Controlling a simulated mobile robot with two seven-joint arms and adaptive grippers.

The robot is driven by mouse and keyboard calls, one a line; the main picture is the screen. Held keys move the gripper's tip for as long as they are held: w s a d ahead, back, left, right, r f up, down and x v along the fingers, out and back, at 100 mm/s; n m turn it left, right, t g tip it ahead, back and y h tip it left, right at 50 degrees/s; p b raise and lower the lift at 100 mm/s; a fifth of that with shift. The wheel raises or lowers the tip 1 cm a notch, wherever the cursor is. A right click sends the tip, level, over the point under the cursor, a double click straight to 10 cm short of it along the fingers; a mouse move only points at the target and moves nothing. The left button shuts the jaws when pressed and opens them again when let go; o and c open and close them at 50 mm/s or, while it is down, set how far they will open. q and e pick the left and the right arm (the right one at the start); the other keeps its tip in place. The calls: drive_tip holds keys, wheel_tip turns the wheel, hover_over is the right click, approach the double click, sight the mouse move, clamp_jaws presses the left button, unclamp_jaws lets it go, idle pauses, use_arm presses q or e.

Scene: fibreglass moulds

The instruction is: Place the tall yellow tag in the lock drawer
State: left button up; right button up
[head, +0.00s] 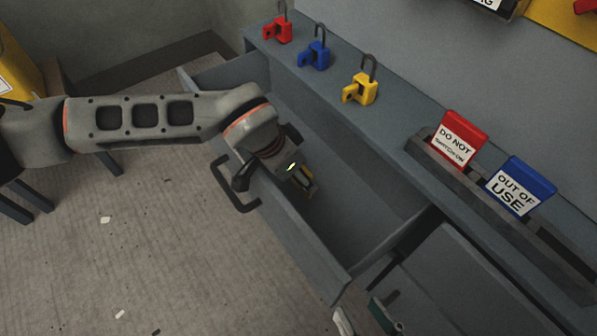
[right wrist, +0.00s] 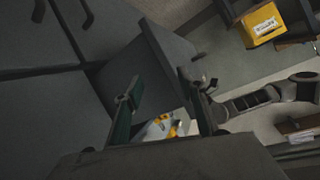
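The lock drawer (head: 350,275) is pulled out of the grey cabinet, and its inside looks mostly empty. My left gripper (head: 290,172) reaches over the drawer's front wall, pointing down into it. A small yellow thing (head: 304,184), seemingly the tall yellow tag, shows at its fingertips. The gripper covers most of it, so I cannot tell whether the fingers press on it or whether it touches the drawer floor. My right gripper (head: 383,315) is at the bottom of the head view, right of the drawer. In the right wrist view (right wrist: 163,88) its green-padded fingers stand apart with nothing between them.
Red (head: 277,30), blue (head: 315,55) and yellow (head: 360,90) padlocks stand on the cabinet top. A red tag (head: 458,138) and a blue tag (head: 520,186) stand in a rack (head: 460,180). The drawer handle (head: 232,190) sticks out beside my left gripper.

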use_arm(q)
drive_tip(key=shift+f, duration=0.15)
drive_tip(key=o, duration=0.9)
use_arm(e)
drive_tip(key=shift+d, duration=0.1)
use_arm(q)
drive_tip(key=p+v, duration=0.4)
drive_tip(key=v, duration=0.8)
drive_tip(key=shift+d+r, duration=0.1)
drive_tip(key=shift+r, duration=0.1)
use_arm(e)
drive_tip(key=d+n, duration=0.3)
drive_tip(key=d, duration=0.1)
drive_tip(key=shift+w+d+f+g+h, duration=0.1)
drive_tip(key=shift+w+g+h, duration=0.2)
drive_tip(key=shift+h, duration=0.1)
